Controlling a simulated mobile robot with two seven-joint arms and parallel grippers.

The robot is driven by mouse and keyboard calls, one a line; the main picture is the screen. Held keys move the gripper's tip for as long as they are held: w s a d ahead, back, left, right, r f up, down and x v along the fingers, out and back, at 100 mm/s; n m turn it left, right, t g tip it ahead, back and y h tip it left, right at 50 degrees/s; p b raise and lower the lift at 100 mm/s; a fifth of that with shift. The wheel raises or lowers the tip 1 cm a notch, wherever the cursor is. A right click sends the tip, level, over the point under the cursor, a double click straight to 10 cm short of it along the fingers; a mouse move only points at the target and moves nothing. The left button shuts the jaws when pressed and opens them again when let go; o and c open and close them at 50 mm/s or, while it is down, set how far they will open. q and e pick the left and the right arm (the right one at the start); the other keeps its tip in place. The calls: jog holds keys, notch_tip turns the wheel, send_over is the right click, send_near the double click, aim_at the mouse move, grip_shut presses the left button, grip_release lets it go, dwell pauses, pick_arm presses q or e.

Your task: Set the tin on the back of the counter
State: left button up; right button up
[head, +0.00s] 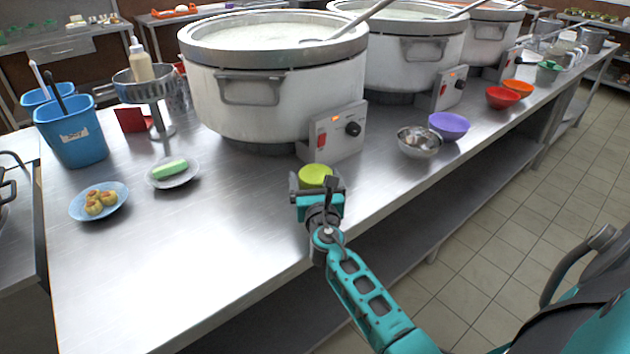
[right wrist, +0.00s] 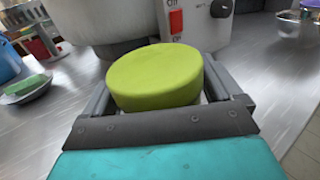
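The tin (head: 314,176) shows as a round yellow-green top near the counter's front edge, in front of the nearest stockpot. It fills the middle of the right wrist view (right wrist: 155,78), with only its green top and side visible. My right gripper (head: 317,190) has one finger on each side of the tin, close against it, and looks shut on it. The fingers hide the tin's lower part, so I cannot tell whether it touches the counter. The steel counter (head: 200,245) runs from front left to far right. My left gripper is not in view.
White stockpots (head: 270,100) line the counter's back, with a control box (head: 337,135) just behind the tin. A steel bowl (head: 418,142) and a purple bowl (head: 449,125) stand to the right. A green bar on a plate (head: 172,172) and a blue plate (head: 78,205) lie left. The front-left counter is clear.

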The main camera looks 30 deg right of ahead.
jog(key=shift+o, duration=0.5)
jog(key=shift+r, duration=0.1)
jog(key=shift+s+a+r, duration=0.1)
jog(key=shift+s, duration=0.05)
jog(key=v, duration=1.1)
jog(key=shift+s+a, duration=0.15)
jog(key=shift+s, duration=0.2)
